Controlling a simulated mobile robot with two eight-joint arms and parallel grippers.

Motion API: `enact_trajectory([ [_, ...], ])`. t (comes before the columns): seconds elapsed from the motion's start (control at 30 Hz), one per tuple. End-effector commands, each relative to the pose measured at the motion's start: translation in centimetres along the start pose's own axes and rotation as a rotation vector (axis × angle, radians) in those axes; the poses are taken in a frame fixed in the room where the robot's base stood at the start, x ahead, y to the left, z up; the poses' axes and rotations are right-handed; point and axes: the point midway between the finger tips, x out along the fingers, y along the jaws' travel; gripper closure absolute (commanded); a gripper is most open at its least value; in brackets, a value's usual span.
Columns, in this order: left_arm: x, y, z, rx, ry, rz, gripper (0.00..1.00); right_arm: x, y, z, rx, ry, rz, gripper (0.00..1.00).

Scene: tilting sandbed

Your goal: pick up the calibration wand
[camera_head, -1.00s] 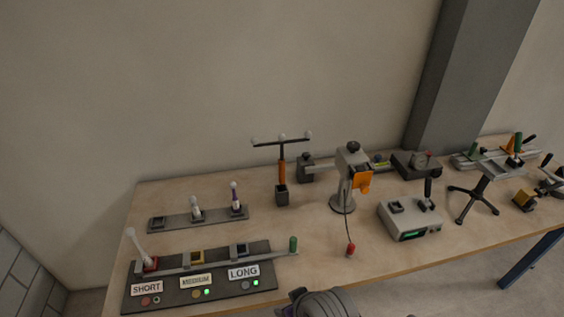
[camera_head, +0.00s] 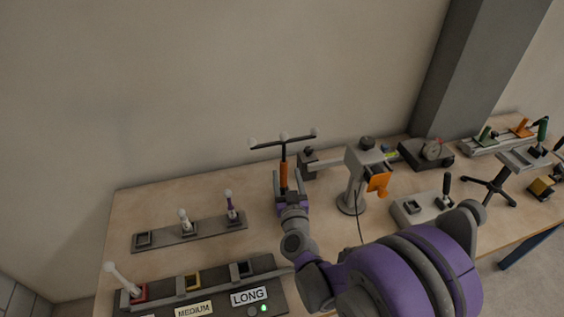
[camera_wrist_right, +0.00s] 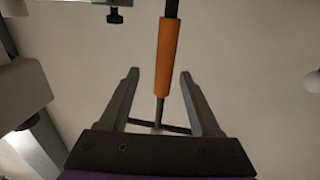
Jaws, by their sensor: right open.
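The calibration wand (camera_head: 283,172) stands upright on the table, with an orange handle and a dark crossbar tipped with pale balls. Its holder is hidden behind my right gripper (camera_head: 288,178) in the head view. That gripper is open, its fingers to either side of the handle in the picture. In the right wrist view, the orange handle (camera_wrist_right: 167,55) runs between the spread fingers of my right gripper (camera_wrist_right: 158,74), with a gap on both sides. I cannot tell how deep it sits between them. My left gripper is not in view.
A grey stand with an orange part (camera_head: 377,181) is close to the right of the wand. A strip with small pegs (camera_head: 160,236) and a labelled panel (camera_head: 220,295) lie to the left. A grey box (camera_head: 412,212) stands right, partly behind my arm.

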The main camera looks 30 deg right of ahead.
Motion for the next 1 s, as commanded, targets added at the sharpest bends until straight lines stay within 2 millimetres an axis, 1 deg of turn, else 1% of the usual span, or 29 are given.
enact_trajectory([
  [0.03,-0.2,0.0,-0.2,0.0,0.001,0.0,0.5,0.7,0.0,-0.2,-0.001,0.0,0.0,0.36],
  [0.17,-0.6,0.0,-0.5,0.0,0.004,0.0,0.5,2.1,-0.2,-0.3,0.0,0.001,-0.001,0.36],
  [0.3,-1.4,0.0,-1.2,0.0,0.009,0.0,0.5,4.3,-0.5,-0.7,0.001,0.001,-0.001,0.36],
  [0.4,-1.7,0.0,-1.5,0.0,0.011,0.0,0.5,5.6,-0.5,-0.7,0.001,0.0,-0.002,0.36],
  [0.53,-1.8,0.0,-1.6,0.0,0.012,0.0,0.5,6.4,-0.5,-0.5,0.001,0.0,-0.003,0.36],
  [0.73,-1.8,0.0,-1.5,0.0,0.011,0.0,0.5,6.4,-0.6,-0.4,0.0,-0.001,-0.004,0.36],
  [0.77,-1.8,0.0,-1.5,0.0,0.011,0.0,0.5,6.4,-0.6,-0.4,0.0,-0.001,-0.004,0.39],
  [0.8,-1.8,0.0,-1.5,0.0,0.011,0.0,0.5,6.4,-0.6,-0.4,0.0,-0.001,-0.004,0.46],
  [0.87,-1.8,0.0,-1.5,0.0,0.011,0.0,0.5,6.3,-0.6,-0.5,0.0,-0.001,-0.004,0.57],
  [1.0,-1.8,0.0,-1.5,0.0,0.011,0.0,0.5,6.3,-0.6,-0.5,0.0,-0.001,-0.004,0.82],
])
